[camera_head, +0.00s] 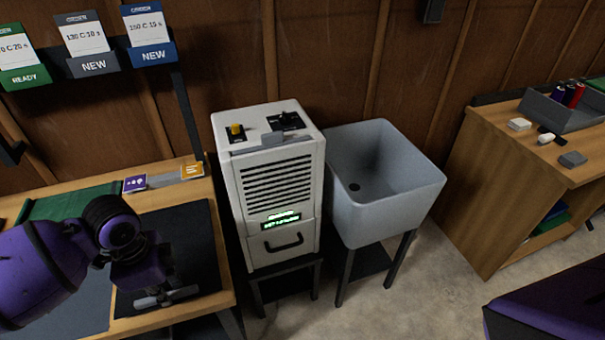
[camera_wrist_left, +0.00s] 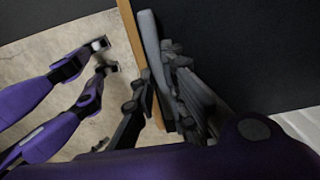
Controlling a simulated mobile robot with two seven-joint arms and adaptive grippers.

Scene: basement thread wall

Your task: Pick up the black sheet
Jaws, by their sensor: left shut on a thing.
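The black sheet (camera_head: 195,238) lies flat at the right end of the wooden table on the left. It fills the upper right of the left wrist view (camera_wrist_left: 245,45). A light grey bar (camera_wrist_left: 151,55) runs along its near edge. My left gripper (camera_head: 160,290) is over the sheet's near part and is shut at this grey bar; its fingers (camera_wrist_left: 160,110) show beside the bar in the left wrist view. The gripper hides part of the sheet. My right gripper does not show in the head view; only a purple part of my body is at the lower right.
A green sheet (camera_head: 72,202) and a grey-blue sheet (camera_head: 75,305) lie to the left on the table (camera_head: 215,300). A white machine (camera_head: 270,185) and a grey sink (camera_head: 385,190) stand to the right. A wooden bench (camera_head: 490,190) is farther right. Bare floor lies between.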

